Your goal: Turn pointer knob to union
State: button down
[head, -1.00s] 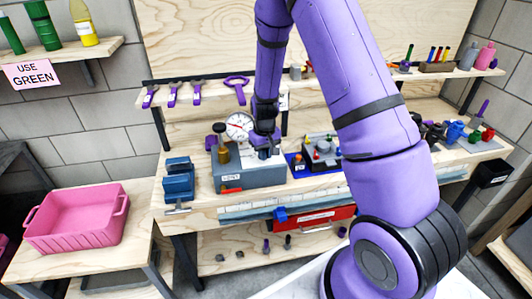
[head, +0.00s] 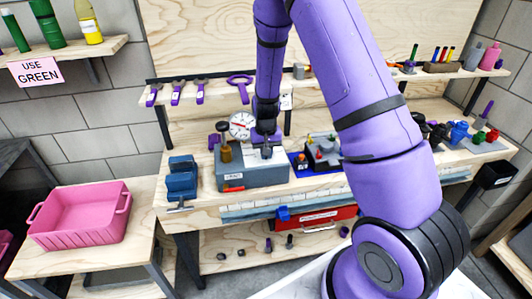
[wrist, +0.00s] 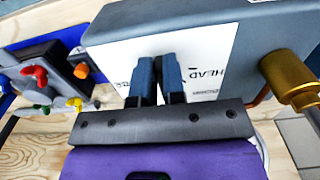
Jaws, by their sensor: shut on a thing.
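A grey box (head: 252,176) stands on the workbench, with a white label plate (wrist: 112,62) on its face. The plate reads "HEAD" to the right of my fingers; other lettering is partly covered. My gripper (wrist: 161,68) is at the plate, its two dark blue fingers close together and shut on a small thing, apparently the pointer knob. The knob is hidden by the fingers, so its pointing direction cannot be told. No "union" mark is readable. In the head view my gripper (head: 266,150) is at the box's top right part.
A brass fitting (wrist: 290,78) sticks out of the box beside my gripper. A round gauge (head: 242,125) stands behind it. A black unit with coloured knobs (head: 322,152) is to the right, a blue vise-like block (head: 181,180) to the left. A pink bin (head: 78,218) sits farther left.

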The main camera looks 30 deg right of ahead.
jog(key=c, duration=1.2)
grip_release()
notch_tip(320, 180, up, 11)
